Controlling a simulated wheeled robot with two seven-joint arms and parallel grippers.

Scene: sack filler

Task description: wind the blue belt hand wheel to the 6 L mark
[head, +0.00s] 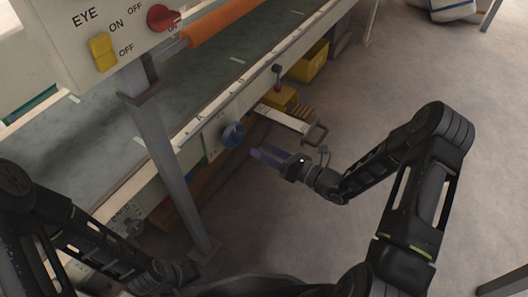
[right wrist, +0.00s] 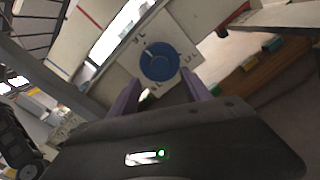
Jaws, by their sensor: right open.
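The blue hand wheel (head: 233,134) sits on a light plate (head: 213,142) on the side of the belt frame. In the right wrist view the wheel (right wrist: 160,62) is a round blue disc, with dark marks and letters around it on the plate, too small to read surely. My right gripper (head: 256,155) is open with purple fingers, just right of and below the wheel. In the right wrist view its fingertips (right wrist: 161,82) stand apart either side of the wheel's lower part, apparently short of it. My left gripper (head: 180,273) is at the lower left, its fingers unclear.
A control box with a red knob (head: 163,17) and yellow switch (head: 102,51) is at the upper left. A grey post (head: 168,160) stands left of the wheel. A metal bracket (head: 290,121) and yellow bins (head: 309,62) lie beyond it.

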